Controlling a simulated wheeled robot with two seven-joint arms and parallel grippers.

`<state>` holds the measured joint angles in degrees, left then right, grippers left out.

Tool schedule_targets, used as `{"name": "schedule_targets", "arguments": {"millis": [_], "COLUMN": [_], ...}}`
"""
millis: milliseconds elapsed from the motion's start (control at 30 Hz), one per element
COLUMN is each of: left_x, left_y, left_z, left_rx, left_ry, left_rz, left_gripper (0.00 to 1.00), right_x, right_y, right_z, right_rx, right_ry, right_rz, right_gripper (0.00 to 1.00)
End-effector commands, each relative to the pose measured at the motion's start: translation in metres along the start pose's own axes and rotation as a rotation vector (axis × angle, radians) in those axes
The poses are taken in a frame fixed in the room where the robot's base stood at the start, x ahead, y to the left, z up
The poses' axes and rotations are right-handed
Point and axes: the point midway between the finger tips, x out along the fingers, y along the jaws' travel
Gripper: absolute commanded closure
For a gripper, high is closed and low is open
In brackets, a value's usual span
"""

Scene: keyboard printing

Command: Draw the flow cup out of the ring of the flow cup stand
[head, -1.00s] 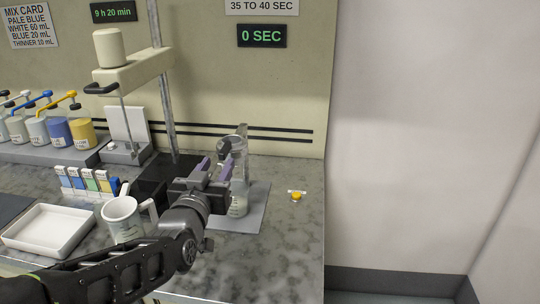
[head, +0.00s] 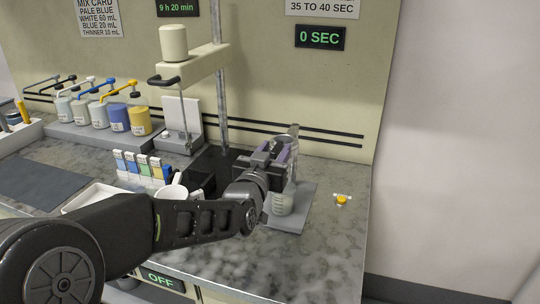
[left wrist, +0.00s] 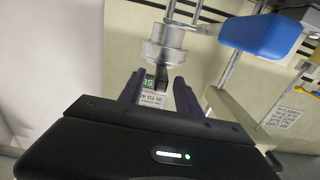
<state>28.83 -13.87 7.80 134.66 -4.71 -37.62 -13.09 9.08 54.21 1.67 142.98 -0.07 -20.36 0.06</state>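The flow cup (left wrist: 165,45) shows as a grey metal cup just past my fingertips in the left wrist view. A small dark piece (left wrist: 161,78) lies below it, between the fingertips. In the head view, the flow cup stand (head: 294,131) is partly hidden behind my left gripper (head: 272,154). A clear beaker (head: 283,203) stands beneath, on a grey plate. In the left wrist view my left gripper (left wrist: 159,90) has its two purple fingers apart with a gap between them. I cannot tell whether they touch the cup or its ring. My right gripper is not in view.
A grey plate (head: 292,222) lies under the beaker. A yellow button (head: 341,199) is to its right. A mixer on a post (head: 219,95) and a white mug (head: 174,190) are to the left. The front counter is clear.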

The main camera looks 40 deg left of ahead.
Motion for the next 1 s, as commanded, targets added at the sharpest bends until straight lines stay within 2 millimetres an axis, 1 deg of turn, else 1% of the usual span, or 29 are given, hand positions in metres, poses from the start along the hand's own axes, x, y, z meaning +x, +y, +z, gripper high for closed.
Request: {"name": "schedule_targets", "arguments": {"millis": [33, 133, 400, 467, 900, 1000], "left_x": [0.0049, 0.0102, 0.0113, 0.0113, 0.0112, 0.0112], "left_y": [-0.0001, -0.0001, 0.0001, 0.0001, 0.0002, 0.0002], "left_z": [-0.0004, 0.0002, 0.0005, 0.0005, 0.0005, 0.0005], "left_rx": [-0.001, -0.001, -0.001, -0.001, -0.001, -0.001], "left_ry": [-0.001, -0.001, 0.0, 0.0, 0.0, 0.0], "left_rz": [0.0, 0.0, 0.0, 0.0, 0.0, 0.0], "left_gripper": [0.6, 0.6, 0.6, 0.64, 1.0, 1.0], "right_x": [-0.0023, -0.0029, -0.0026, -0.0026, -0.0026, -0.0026], "right_y": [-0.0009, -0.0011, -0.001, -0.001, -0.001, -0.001], "right_z": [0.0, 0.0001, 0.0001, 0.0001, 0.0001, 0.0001], "right_rx": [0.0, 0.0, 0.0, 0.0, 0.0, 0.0], "right_ry": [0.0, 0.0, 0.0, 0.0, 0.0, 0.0], "right_rz": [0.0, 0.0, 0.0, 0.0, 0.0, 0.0], "right_gripper": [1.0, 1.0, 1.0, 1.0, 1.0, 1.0]}}
